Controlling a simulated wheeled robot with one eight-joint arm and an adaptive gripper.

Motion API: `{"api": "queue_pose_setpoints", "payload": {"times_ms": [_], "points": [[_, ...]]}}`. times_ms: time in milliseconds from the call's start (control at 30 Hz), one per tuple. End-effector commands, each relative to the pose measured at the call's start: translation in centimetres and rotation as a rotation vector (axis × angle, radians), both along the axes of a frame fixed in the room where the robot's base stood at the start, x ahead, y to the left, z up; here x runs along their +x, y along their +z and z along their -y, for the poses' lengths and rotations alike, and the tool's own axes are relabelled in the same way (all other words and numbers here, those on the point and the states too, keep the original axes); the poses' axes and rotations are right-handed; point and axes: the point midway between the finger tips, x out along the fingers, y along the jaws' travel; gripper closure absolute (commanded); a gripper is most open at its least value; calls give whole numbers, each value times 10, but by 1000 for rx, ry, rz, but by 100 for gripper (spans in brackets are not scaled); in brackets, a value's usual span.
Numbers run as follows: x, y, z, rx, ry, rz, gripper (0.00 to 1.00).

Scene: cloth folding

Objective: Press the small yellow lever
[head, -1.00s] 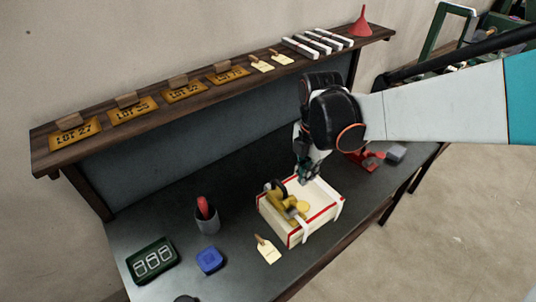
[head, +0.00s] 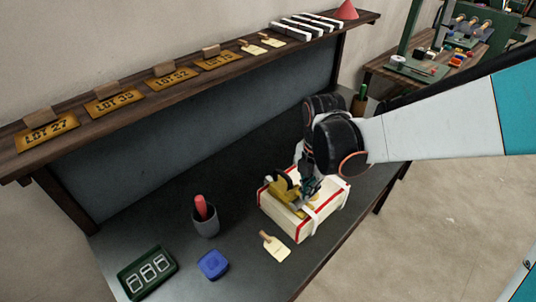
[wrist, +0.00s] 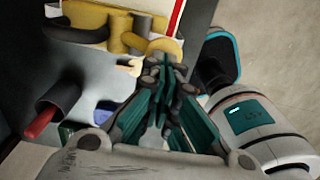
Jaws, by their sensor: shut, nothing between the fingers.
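A yellow device (head: 282,190) with a dark curved part sits on a cream box with red edging (head: 290,222) on the dark bench. It also shows at the top of the wrist view (wrist: 88,18). Its small rounded yellow lever (wrist: 166,46) lies right at my fingertips in the wrist view; in the head view my gripper largely covers it. My gripper (head: 309,190) is shut and empty, pointing down over the device's right side. It also shows in the wrist view (wrist: 158,68). I cannot tell whether the fingertips touch the lever.
A grey cup with a red item (head: 205,222), a blue block (head: 213,264), a green display (head: 147,272) and a cream tag (head: 275,247) stand in front and left of the box. A shelf (head: 130,122) runs behind. The bench's back left is clear.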

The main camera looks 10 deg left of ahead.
Motion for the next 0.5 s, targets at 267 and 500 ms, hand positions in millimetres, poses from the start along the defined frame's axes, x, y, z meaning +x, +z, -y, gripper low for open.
{"api": "queue_pose_setpoints", "payload": {"times_ms": [267,500], "points": [[1,0,0,3,0,2,100],[-3,-4,3,41,0,32,100]]}}
